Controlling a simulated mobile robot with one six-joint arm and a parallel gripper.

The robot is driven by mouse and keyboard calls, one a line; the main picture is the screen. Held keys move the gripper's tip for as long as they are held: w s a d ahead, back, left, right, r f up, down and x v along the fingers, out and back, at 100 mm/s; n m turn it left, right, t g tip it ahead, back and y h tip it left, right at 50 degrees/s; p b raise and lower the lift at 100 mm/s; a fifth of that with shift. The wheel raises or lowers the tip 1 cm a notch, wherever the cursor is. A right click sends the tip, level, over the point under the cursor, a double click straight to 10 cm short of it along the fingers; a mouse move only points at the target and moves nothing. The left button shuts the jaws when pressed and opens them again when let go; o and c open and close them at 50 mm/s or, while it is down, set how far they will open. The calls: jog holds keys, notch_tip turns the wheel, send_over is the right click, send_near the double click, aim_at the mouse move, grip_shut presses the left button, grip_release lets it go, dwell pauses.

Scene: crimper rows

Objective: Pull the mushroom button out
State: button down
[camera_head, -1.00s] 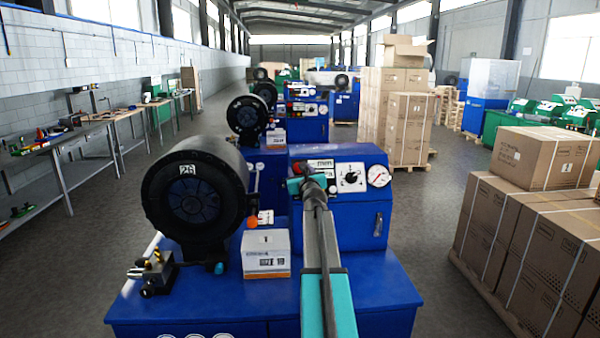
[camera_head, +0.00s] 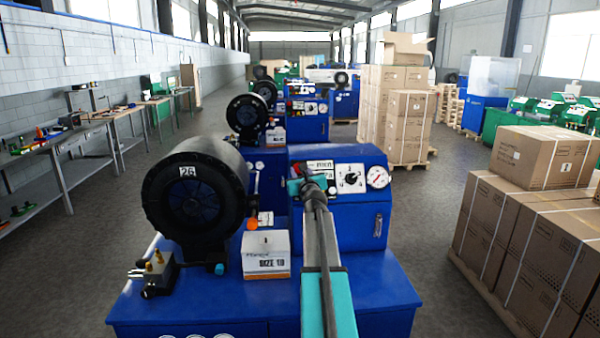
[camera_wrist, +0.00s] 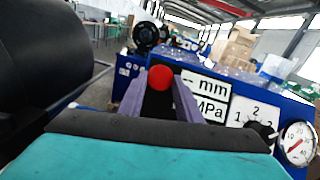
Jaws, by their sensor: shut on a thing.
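The red mushroom button (camera_wrist: 160,77) shows in the wrist view between the tips of my gripper (camera_wrist: 158,95), at the left part of the blue control panel (camera_wrist: 262,95). The purple fingers are shut on the button, one on each side. In the head view my gripper (camera_head: 308,184) is at the upper left of the panel face (camera_head: 327,180), left of the dial. How far the button stands out from the panel cannot be told.
Beside the button are mm and MPa displays (camera_wrist: 207,98), a rotary selector (camera_wrist: 262,130) and a pressure gauge (camera_wrist: 299,144). A black crimper head (camera_head: 195,192) stands left. A white box (camera_head: 266,254) sits on the blue bench. Stacked cartons (camera_head: 535,240) stand right.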

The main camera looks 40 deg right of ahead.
jog(key=c, duration=1.3)
grip_release()
jog(key=shift+s+a+r, duration=0.15)
jog(key=shift+o, duration=0.2)
jog(key=shift+s, duration=0.1)
jog(key=b+v, duration=0.1)
jog(key=v, duration=1.2)
jog(key=shift+s+b, duration=0.25)
jog(key=shift+b, duration=0.15)
jog(key=shift+a, duration=0.1)
